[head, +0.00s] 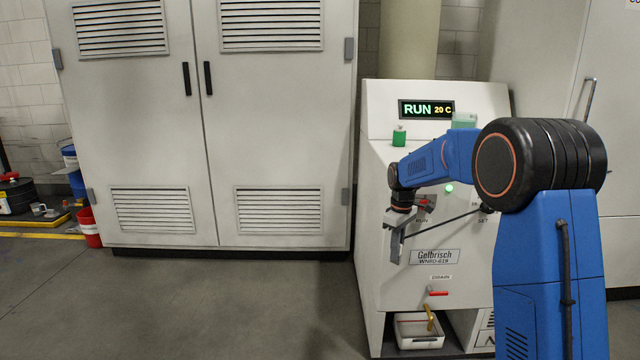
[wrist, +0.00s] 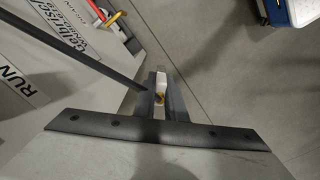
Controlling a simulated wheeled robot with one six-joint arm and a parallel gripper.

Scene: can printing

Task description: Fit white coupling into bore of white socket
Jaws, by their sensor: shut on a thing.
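My gripper (head: 393,245) hangs at the end of the blue arm, in front of the white machine's front panel. In the wrist view its two grey fingers (wrist: 161,92) are closed on a small white piece with a yellowish-brown end, which I take as the white coupling (wrist: 161,78). A dark hose or rod (wrist: 80,55) runs from the machine to the fingers; in the head view it slants up right (head: 445,222) towards the panel. The coupling is hidden or too small in the head view. I cannot make out the white socket or its bore in either view.
The white machine (head: 385,310) has a RUN display (head: 426,109), a red-handled drain tap (head: 437,293) and a low tray (head: 418,342) with a brass pipe.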

